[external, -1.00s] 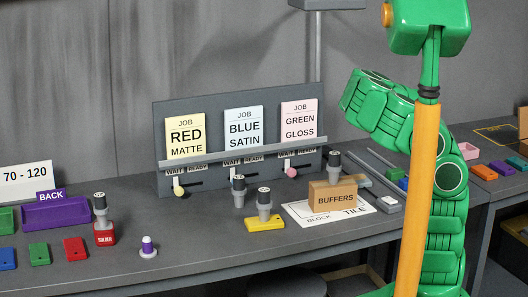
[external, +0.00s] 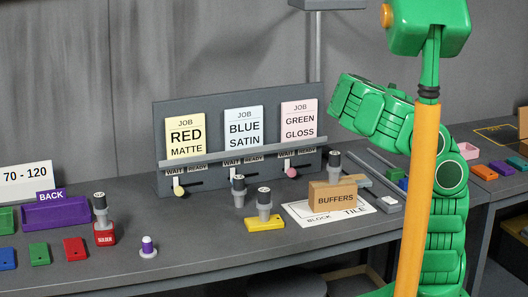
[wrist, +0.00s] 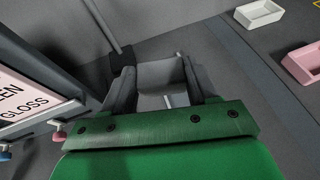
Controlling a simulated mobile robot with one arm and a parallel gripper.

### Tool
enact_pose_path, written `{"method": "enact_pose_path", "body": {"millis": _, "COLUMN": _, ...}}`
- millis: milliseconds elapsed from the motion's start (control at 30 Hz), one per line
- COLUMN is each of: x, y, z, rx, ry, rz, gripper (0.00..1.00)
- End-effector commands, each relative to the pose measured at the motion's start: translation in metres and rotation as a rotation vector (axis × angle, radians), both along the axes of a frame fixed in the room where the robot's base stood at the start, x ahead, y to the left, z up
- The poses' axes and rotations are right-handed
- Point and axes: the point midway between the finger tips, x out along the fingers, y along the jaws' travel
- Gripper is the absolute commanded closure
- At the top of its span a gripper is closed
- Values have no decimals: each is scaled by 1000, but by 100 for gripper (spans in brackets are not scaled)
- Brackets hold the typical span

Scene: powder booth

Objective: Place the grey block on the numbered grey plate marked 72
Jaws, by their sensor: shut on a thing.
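In the wrist view my gripper (wrist: 163,84) is shut on a grey piece (wrist: 160,73), which I take to be the grey block; its lower part is hard to make out. The gripper is above the bench, to the right of the job board. In the external view my green arm reaches left towards that board, but the gripper and the held block cannot be made out. A light grey piece (external: 389,204) lies on the bench right of the card. No number 72 can be read in either view, so I cannot tell which thing is the plate.
The job board (external: 240,112) stands at the bench back. A brown buffers box (external: 335,197) stands on a white card (external: 358,208), with grey pegs nearby. A white tray (wrist: 259,19) and a pink tray (wrist: 302,64) lie right.

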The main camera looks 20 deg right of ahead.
Motion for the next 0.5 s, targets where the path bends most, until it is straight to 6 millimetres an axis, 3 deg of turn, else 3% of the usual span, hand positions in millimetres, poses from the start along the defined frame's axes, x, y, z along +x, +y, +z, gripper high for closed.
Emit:
{"method": "enact_pose_path", "body": {"millis": 167, "x": 20, "y": 7, "z": -7, "rx": 1, "ry": 0, "rz": -103, "gripper": 71}}
{"method": "enact_pose_path", "body": {"millis": 500, "x": 38, "y": 14, "z": -11, "rx": 0, "ry": -1, "rz": -295, "gripper": 71}}
